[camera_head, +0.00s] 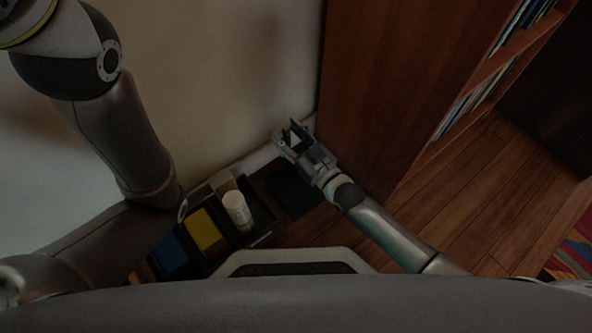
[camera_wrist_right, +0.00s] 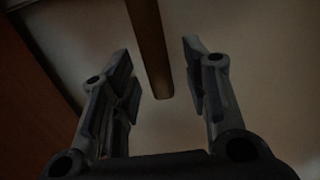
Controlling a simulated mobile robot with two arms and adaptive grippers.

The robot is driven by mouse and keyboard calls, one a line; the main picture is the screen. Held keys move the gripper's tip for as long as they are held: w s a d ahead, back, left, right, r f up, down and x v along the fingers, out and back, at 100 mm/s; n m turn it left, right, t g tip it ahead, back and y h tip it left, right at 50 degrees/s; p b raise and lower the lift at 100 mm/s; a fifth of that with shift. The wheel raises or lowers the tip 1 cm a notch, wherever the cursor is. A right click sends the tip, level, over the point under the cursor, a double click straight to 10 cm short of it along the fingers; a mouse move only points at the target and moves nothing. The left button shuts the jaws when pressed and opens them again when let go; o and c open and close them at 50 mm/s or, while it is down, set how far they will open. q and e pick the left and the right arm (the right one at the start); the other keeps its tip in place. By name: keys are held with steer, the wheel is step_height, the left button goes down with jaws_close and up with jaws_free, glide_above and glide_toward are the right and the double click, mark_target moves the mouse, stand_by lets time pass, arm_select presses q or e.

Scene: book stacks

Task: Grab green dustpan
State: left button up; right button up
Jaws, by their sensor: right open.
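My right gripper (camera_head: 287,131) is open, near the corner where the pale wall meets the side of a wooden bookcase. In the right wrist view its two fingers (camera_wrist_right: 158,55) stand apart, with a brown rod-like handle (camera_wrist_right: 150,48) showing between them. Neither finger visibly touches the handle. I cannot tell whether this handle belongs to the dustpan. A dark flat shape (camera_head: 292,190) lies on the floor below the gripper; it looks nearly black, so I cannot confirm it as the green dustpan. My left arm crosses the left side, but its gripper does not show.
The bookcase (camera_head: 395,75) stands close on the right of my gripper. Wooden floor (camera_head: 478,205) is open further right, up to a patterned rug (camera_head: 577,247).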

jaws_close()
steer(key=shift+r, duration=0.1)
stand_by(0.4)
